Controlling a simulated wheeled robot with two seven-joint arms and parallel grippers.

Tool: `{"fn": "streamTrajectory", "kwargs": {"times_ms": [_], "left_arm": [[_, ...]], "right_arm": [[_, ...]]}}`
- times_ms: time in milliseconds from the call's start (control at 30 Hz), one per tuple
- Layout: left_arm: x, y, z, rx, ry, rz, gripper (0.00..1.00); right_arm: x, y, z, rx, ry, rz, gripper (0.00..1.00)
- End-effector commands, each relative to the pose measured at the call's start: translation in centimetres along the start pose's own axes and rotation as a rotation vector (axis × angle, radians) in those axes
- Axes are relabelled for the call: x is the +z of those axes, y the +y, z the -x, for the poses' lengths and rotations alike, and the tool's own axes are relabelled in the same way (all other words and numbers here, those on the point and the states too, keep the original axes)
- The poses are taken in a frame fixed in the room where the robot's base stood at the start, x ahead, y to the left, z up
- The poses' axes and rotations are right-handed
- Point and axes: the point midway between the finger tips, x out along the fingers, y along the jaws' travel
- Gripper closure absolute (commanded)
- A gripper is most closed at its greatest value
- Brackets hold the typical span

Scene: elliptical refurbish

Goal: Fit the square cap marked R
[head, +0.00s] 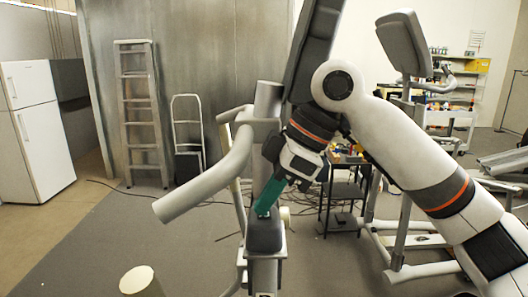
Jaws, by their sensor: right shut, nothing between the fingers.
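An elliptical machine stands in front of me, with a curved grey handlebar (205,187) reaching to the left. A dark block-like piece (264,238) sits at the top of a grey upright post (265,275); I cannot tell whether it is the square cap. A dark mark is cut off at the bottom edge on this post, too partial to read surely. My right gripper (263,208) has green fingers pointing down at the top of the dark piece, very near or touching it. It is shut with nothing between the fingers. My left gripper is out of view.
A pale round-topped cylinder (138,280) stands at the bottom left. A small dark table (345,190) with items is behind my right arm. Other gym equipment (405,240) stands at the right. A ladder (140,110) and white fridge (40,130) are far back. Left floor is mostly open.

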Motion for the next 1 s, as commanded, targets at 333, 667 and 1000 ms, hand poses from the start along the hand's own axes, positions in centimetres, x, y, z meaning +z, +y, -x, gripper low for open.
{"fn": "streamTrajectory", "kwargs": {"times_ms": [333, 667, 1000], "left_arm": [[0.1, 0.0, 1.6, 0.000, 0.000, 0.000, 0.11], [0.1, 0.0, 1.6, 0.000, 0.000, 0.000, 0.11], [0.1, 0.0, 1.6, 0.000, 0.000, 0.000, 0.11]], "right_arm": [[1.4, 0.0, 2.5, -0.001, -0.002, 0.000, 1.00], [2.7, 0.0, 4.8, -0.001, -0.002, 0.000, 1.00], [3.3, 0.0, 6.0, 0.000, -0.002, 0.000, 1.00]]}}
